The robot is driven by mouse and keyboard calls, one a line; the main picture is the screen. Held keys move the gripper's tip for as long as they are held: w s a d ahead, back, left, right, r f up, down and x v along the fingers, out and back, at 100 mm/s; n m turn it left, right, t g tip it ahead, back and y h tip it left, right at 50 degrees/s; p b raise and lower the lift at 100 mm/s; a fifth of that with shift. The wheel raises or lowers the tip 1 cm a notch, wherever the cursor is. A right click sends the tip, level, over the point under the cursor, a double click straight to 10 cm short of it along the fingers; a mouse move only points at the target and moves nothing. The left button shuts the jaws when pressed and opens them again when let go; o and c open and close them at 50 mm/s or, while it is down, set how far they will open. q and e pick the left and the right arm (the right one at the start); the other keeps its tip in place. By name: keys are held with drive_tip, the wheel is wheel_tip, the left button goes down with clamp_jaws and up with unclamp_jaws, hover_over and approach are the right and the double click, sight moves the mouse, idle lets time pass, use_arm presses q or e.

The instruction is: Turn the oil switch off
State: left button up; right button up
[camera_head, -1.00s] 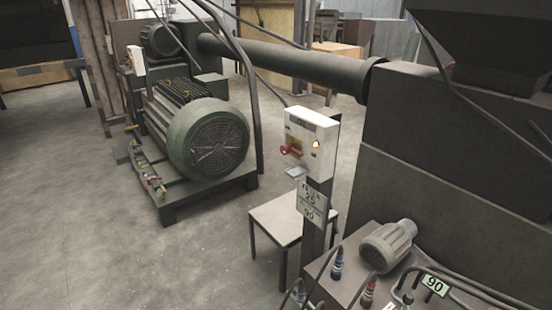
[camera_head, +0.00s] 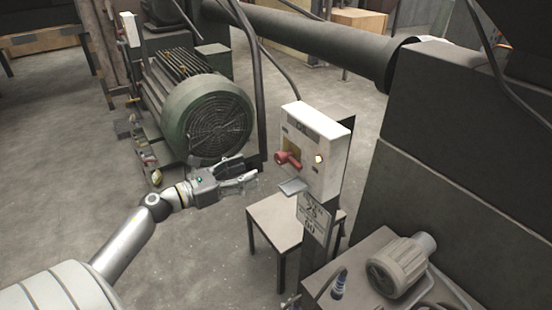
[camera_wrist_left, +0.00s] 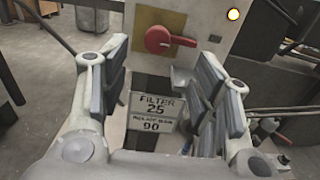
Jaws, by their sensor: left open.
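A white switch box (camera_head: 318,150) stands on a dark post in the middle of the head view. A red rotary switch handle (camera_head: 287,160) sits on a yellow plate on its front, with a lit yellow lamp (camera_head: 319,160) to its right. My left gripper (camera_head: 250,175) is open and empty, to the left of the box and apart from the handle. In the left wrist view the open fingers (camera_wrist_left: 160,100) frame the sign, and the red handle (camera_wrist_left: 165,40) shows above and beyond them. My right gripper is not in view.
A sign reading "FILTER 25" (camera_head: 312,216) hangs below the box. A small white table (camera_head: 270,222) stands beneath. A green motor (camera_head: 207,120) is behind my left gripper. A grey machine (camera_head: 450,160) fills the right; the floor (camera_head: 60,170) at left is clear.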

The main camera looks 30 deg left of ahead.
sight(277, 159)
use_arm(q)
drive_tip(key=p+x, duration=0.2)
drive_tip(key=x, duration=0.7)
drive_tip(key=shift+w+a+p, duration=0.1)
drive_tip(key=shift+w+p, duration=0.2)
drive_tip(key=shift+p, duration=0.05)
drive_tip(key=shift+w+d+f, duration=0.1)
drive_tip(key=shift+w+d, duration=0.2)
drive_tip(key=shift+w, duration=0.25)
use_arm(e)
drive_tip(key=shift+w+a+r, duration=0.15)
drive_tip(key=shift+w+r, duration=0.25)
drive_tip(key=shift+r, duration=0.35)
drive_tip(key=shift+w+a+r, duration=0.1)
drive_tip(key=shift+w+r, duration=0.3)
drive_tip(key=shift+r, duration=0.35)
use_arm(q)
drive_tip(key=c, duration=1)
